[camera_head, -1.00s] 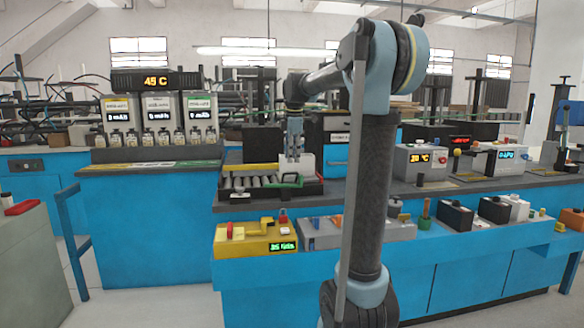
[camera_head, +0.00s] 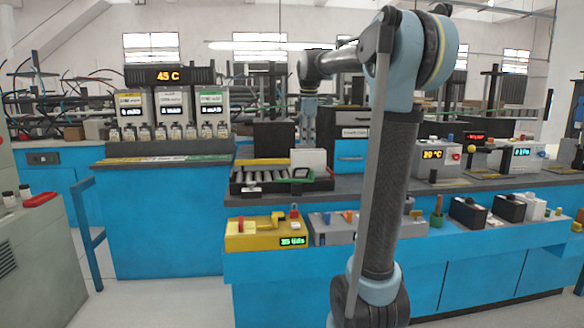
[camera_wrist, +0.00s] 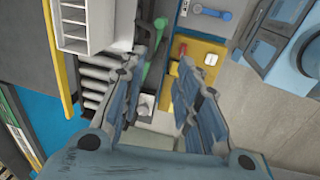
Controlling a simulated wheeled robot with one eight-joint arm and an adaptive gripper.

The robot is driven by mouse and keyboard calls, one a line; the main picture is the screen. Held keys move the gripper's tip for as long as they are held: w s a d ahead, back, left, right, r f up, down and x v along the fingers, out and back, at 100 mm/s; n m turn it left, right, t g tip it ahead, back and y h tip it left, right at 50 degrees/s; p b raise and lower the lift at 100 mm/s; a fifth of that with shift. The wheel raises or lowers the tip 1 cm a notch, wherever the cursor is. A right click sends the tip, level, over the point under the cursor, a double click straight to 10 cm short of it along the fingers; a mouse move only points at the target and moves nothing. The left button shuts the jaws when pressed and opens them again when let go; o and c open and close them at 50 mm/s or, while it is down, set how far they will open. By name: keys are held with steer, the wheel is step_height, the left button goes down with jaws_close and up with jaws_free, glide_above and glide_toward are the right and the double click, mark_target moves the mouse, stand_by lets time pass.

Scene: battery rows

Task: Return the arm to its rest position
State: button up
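My gripper (camera_head: 307,125) hangs from the raised arm, above the roller tray on the workbench in the head view. In the wrist view its two fingers (camera_wrist: 164,60) stand apart with nothing between them. In the wrist view the white slotted box (camera_wrist: 82,25) and the grey rollers (camera_wrist: 97,75) are left of the fingers. The yellow meter (camera_wrist: 205,50) is right of them, below the gripper.
A yellow unit (camera_head: 255,238) and a grey unit (camera_head: 330,232) sit on the lower front shelf. A battery rack (camera_head: 170,148) under a "45 C" display (camera_head: 169,76) stands at left. Several instruments, including a "20 °C" box (camera_head: 436,160), line the right bench. Floor (camera_head: 165,300) is clear in front.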

steer(key=s+d+f+m, duration=0.2)
steer(key=s+f+m, duration=0.4)
steer(key=s+f, duration=0.5)
steer(key=s+d+f+m, duration=0.3)
steer(key=s+f+m, duration=0.3)
steer(key=s+f, duration=0.5)
steer(key=s+d+f+m, duration=0.3)
steer(key=s+f+m, duration=0.3)
steer(key=s+f, duration=0.5)
steer(key=s, duration=0.2)
steer(key=shift+s+f, duration=0.2)
steer(key=shift+s, duration=0.1)
steer(key=shift+d, duration=0.1)
steer(key=shift+w+f, duration=0.2)
steer(key=shift+w, duration=0.25)
